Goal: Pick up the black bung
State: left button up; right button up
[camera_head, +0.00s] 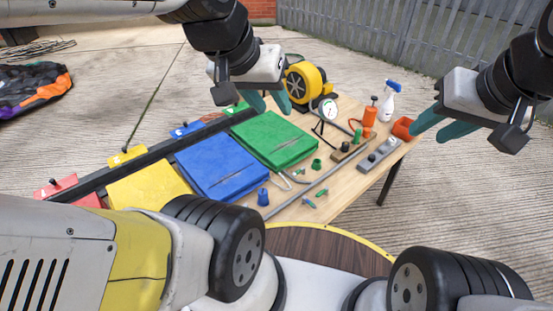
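A small black piece that looks like the black bung (345,147) sits on a brown wooden block (356,145) on the table's right half. Another small dark round piece (372,157) is on the grey block (380,154) beside it; I cannot tell for sure which is the bung. My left gripper (269,102) is above the green folded sheet, its teal fingers apart with nothing between them. My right gripper (439,126) is at the table's right edge near the orange cup, fingers apart and empty. Both are clear of the black pieces.
The wooden table (335,190) also holds a blue bung (263,197), a green bung (316,164), a gauge (328,109), an orange pump (369,118), a spray bottle (389,100), an orange cup (403,128) and a yellow blower (304,82). Green (273,139), blue and yellow sheets cover its left.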

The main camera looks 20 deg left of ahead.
aim_at(372, 158)
jog(key=u, duration=0.95)
jog(key=k+l+u, duration=0.1)
jog(key=u, duration=1.8)
jog(key=z, duration=3.1)
jog(key=i+l+u, duration=0.85)
